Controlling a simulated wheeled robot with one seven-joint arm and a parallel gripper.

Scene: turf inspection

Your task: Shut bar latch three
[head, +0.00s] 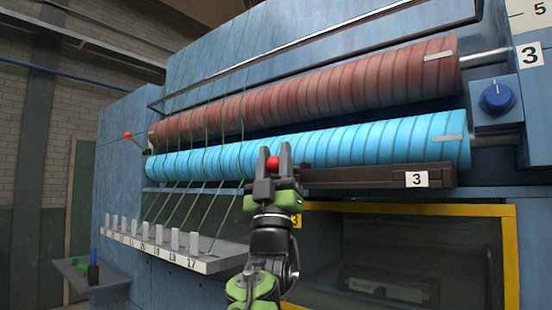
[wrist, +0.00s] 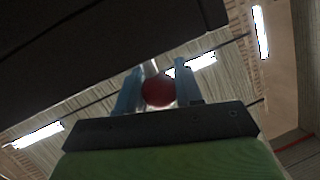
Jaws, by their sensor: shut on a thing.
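The dark bar (head: 375,177) with a white number 3 plate (head: 416,179) runs below the blue roller. A red ball knob (head: 273,162) stands at its left end; whether it joins the bar is hidden by my gripper. My gripper (head: 274,154) points up, its fingers on either side of the red knob, shut on it. The wrist view also shows the red knob (wrist: 158,90) between the two fingers, with a dark beam (wrist: 100,50) close above at the upper left.
A bright blue roller (head: 390,145) and a brown-red roller (head: 350,80) lie just behind. A shelf with several numbered pegs (head: 180,258) is at the lower left. A yellow-edged opening (head: 430,209) lies below the bar. A blue dial (head: 496,97) is at right.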

